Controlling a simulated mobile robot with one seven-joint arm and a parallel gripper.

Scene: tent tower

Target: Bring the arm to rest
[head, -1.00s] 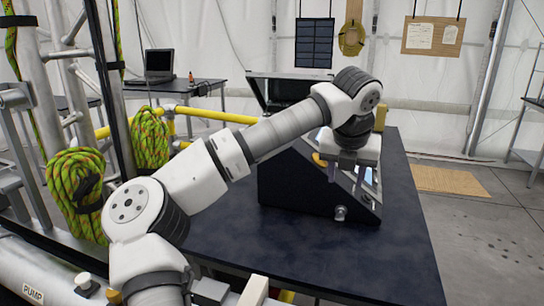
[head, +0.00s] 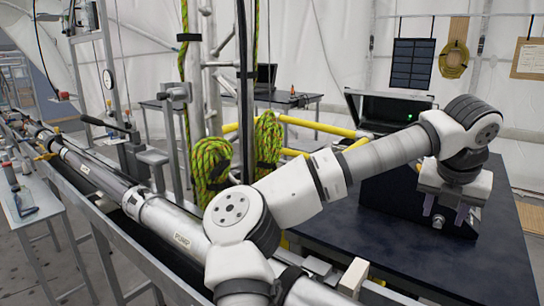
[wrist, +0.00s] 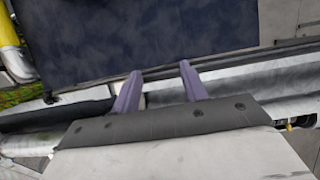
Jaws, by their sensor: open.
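My arm reaches to the right across the head view, with its elbow raised. My gripper (head: 445,212) hangs below the wrist with its two purple fingers pointing down, apart and empty. In the head view it overlaps the front of a black sloped console (head: 390,205); I cannot tell whether it touches it. In the wrist view the gripper (wrist: 160,72) shows both fingers spread, with nothing held between them. Beyond the fingertips lies a dark table surface (wrist: 150,35).
The dark table (head: 350,250) bears the console and an open case (head: 385,108). Yellow rails (head: 310,122), coiled green ropes (head: 211,165) and a metal frame stand to the left. A long metal tube (head: 165,222) runs along the near left. The table's front part is bare.

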